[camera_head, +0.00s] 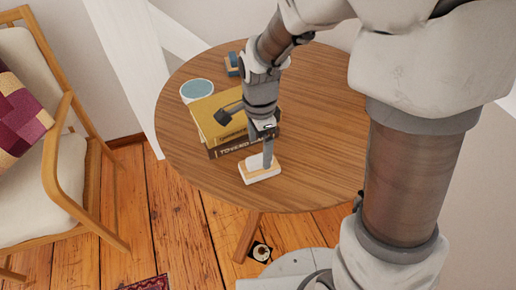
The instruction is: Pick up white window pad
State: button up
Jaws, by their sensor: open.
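A small white pad (263,175) with a tan layer on top lies on the round wooden table (320,130), near its front edge. My gripper (268,160) points down right above the pad, its finger tips at or just over the pad's top. The jaws are open. I cannot tell whether the fingers touch the pad or straddle it. The gripper hides part of the pad's top.
A yellow book (210,122) on a dark book (232,147) lies just behind and left of the pad. A blue-topped cup (196,90) and a small blue block (232,64) stand farther back. The table's right side is clear. A wooden chair (60,170) stands left.

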aim_at(259, 157)
jog(key=f, duration=0.1)
jog(key=f+b, duration=0.1)
jog(key=f, duration=0.1)
jog(key=f+b, duration=0.1)
jog(key=f, duration=0.1)
jog(key=shift+s+f, duration=0.25)
jog(key=shift+r, duration=0.1)
jog(key=c, duration=1.3)
jog(key=shift+c, duration=0.2)
jog(key=shift+r, duration=0.5)
notch_tip(259, 157, up, 4)
jog(key=shift+s+d+f+p, duration=0.1)
jog(key=shift+p, duration=0.85)
jog(key=s+d+r+p, duration=0.2)
jog(key=s+d+r, duration=0.4)
jog(key=s, duration=0.3)
jog(key=shift+s+d+p, duration=0.15)
jog(key=shift+s+p, duration=0.1)
jog(key=shift+p, duration=0.1)
jog(key=shift+r, duration=0.1)
